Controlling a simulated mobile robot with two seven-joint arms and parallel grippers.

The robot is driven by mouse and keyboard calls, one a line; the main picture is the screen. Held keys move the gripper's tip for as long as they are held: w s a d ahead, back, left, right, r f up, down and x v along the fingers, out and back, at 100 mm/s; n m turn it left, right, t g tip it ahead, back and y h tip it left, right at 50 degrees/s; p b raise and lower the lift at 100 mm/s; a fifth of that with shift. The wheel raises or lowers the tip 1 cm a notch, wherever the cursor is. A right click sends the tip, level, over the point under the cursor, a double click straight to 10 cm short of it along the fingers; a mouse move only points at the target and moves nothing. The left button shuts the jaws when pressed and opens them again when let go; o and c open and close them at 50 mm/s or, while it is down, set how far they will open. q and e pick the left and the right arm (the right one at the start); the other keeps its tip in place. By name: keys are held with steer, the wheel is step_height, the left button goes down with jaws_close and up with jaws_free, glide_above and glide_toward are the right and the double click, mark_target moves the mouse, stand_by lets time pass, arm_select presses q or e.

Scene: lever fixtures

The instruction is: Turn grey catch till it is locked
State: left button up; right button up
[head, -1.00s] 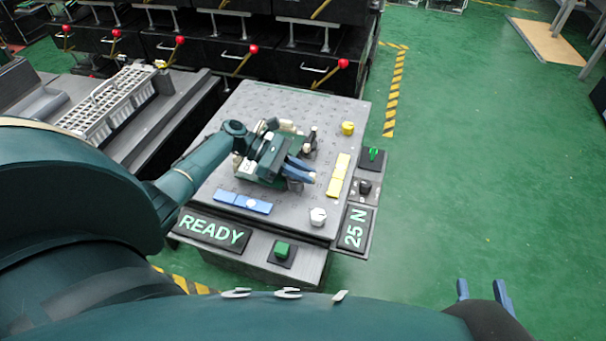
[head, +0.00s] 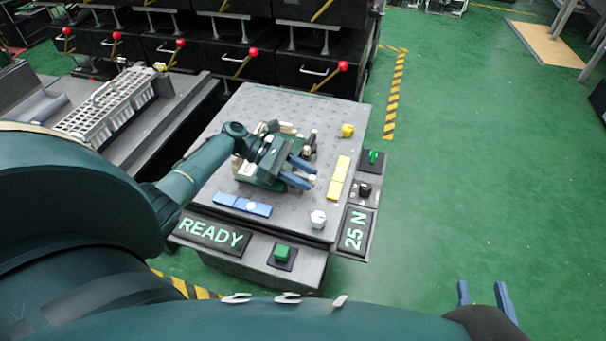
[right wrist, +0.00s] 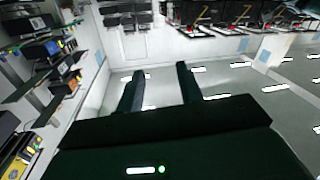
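My left gripper (head: 310,173) is low over the grey perforated plate (head: 245,110), its two blue fingers spread apart. A small pale piece (head: 312,180) shows by the fingertips; I cannot tell whether they touch it. The grey catch cannot be identified with certainty; a dark grey upright piece (head: 311,139) stands just beyond the fingers, and the gripper body hides part of the fixture there. My right gripper (head: 482,284) is open and empty over the green floor, far from the plate. Its parted fingers also show in the right wrist view (right wrist: 158,82).
On the plate are a yellow knob (head: 347,130), yellow strip (head: 339,177), blue strip (head: 242,204) and pale knob (head: 317,218). Panels read "READY" (head: 211,233) and "25 N" (head: 355,229). A green button (head: 282,253) is in front. A white rack (head: 105,105) stands left.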

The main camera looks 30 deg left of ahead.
arm_select(q)
steer(key=shift+a+r, duration=0.1)
steer(key=shift+a, duration=0.05)
steer(key=p+v, duration=0.1)
steer(key=v, duration=1.2)
steer(key=shift+s, duration=0.1)
arm_select(e)
steer(key=shift+s+d+f+m+g+h, duration=0.1)
steer(key=shift+d+f+m+g+h, duration=0.1)
steer(key=shift+m+g+h, duration=0.15)
arm_select(q)
steer(key=shift+r, duration=0.1)
arm_select(e)
steer(key=shift+r, duration=0.25)
